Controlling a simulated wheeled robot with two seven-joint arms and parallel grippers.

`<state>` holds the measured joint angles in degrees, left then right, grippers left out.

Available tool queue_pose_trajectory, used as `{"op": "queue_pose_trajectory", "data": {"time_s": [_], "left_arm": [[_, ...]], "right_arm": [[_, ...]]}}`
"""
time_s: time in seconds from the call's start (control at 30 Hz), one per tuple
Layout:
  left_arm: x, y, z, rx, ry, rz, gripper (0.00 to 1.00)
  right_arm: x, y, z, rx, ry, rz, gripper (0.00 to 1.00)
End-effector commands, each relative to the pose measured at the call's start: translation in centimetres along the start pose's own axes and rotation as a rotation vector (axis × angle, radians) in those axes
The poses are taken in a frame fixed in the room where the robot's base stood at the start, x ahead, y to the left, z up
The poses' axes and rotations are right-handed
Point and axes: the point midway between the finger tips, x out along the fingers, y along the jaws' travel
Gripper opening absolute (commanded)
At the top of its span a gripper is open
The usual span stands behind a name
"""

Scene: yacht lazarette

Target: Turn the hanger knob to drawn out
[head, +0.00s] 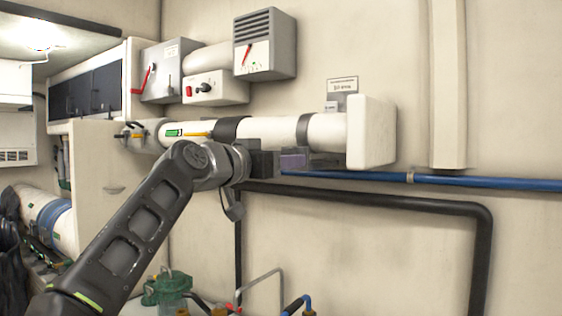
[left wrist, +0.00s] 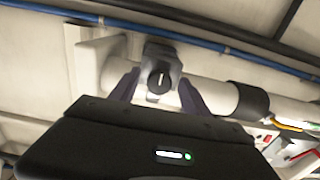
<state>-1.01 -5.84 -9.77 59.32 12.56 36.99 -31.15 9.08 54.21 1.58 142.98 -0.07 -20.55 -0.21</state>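The hanger knob (left wrist: 160,82) is a dark round knob with a short pale line, on a grey bracket (left wrist: 162,55) at the white pipe. In the left wrist view the line stands about upright. My left gripper (left wrist: 158,91) is open, with one finger to each side of the knob and gaps showing between; contact is not visible. In the head view my left gripper (head: 293,160) is at the underside of the white pipe (head: 275,130), near the square white end block (head: 371,132). The knob is hidden there. My right gripper is out of view.
A blue pipe (head: 470,181) and a black pipe (head: 390,202) run along the wall below the white pipe. Grey boxes with a red lever (head: 148,80) and a gauge (head: 264,45) hang above. Green and brass fittings (head: 168,287) stand below.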

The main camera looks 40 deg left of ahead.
Motion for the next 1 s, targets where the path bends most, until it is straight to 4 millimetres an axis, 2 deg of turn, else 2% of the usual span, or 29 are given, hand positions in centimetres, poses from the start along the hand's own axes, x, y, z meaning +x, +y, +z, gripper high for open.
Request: {"op": "queue_pose_trajectory", "data": {"time_s": [0.2,0.33,0.7,0.83,1.0], "left_arm": [[-0.1,0.0,-0.1,0.000,0.003,-0.001,0.55],[-0.9,0.0,-0.1,-0.001,0.004,-0.001,0.55],[-6.6,-0.1,0.0,0.000,0.004,-0.001,0.55],[-7.7,0.0,0.0,-0.001,0.002,0.000,0.55],[-7.8,0.0,0.0,-0.001,0.001,0.000,0.55]], "right_arm": [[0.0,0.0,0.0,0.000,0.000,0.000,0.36],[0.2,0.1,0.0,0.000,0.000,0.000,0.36],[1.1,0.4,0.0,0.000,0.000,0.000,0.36],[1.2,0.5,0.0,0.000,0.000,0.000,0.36],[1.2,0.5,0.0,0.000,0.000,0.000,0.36]]}}
